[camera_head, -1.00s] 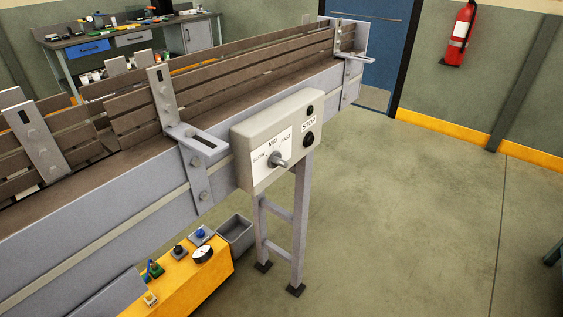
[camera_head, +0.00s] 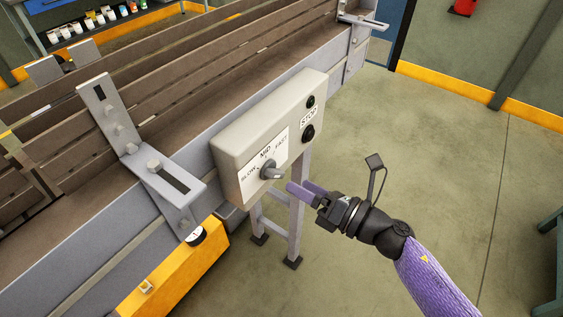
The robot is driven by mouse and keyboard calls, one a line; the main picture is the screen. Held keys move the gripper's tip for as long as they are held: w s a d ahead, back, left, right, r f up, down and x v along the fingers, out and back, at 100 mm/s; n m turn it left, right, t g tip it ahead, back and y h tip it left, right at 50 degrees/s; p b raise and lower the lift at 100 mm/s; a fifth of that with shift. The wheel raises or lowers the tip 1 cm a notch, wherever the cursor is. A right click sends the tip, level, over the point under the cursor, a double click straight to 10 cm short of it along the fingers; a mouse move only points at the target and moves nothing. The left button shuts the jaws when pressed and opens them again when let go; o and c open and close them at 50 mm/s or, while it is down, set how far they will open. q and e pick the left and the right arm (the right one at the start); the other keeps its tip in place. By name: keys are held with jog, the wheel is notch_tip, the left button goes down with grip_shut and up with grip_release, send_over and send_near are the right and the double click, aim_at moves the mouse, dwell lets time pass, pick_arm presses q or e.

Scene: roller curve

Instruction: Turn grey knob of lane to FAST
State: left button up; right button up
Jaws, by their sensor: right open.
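The grey knob (camera_head: 271,172) sits on the white dial plate (camera_head: 264,166) of a beige control box (camera_head: 230,147) on the side of the conveyor lane (camera_head: 190,125). The plate reads SLOW at left, MID at top and FAST at right. The knob's handle sticks out toward the lower right; I cannot tell which mark it is set to. My right gripper (camera_head: 299,188) is open and empty, with purple fingers just right of the knob and apart from it. My left gripper is not in view.
A metal guide bracket (camera_head: 165,182) juts out left of the box.

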aim_at(280, 175)
jog(key=x, duration=0.5)
jog(key=shift+f, duration=0.1)
jog(key=shift+w+a, duration=0.25)
jog(key=shift+a, duration=0.05)
jog(key=c, duration=1.1)
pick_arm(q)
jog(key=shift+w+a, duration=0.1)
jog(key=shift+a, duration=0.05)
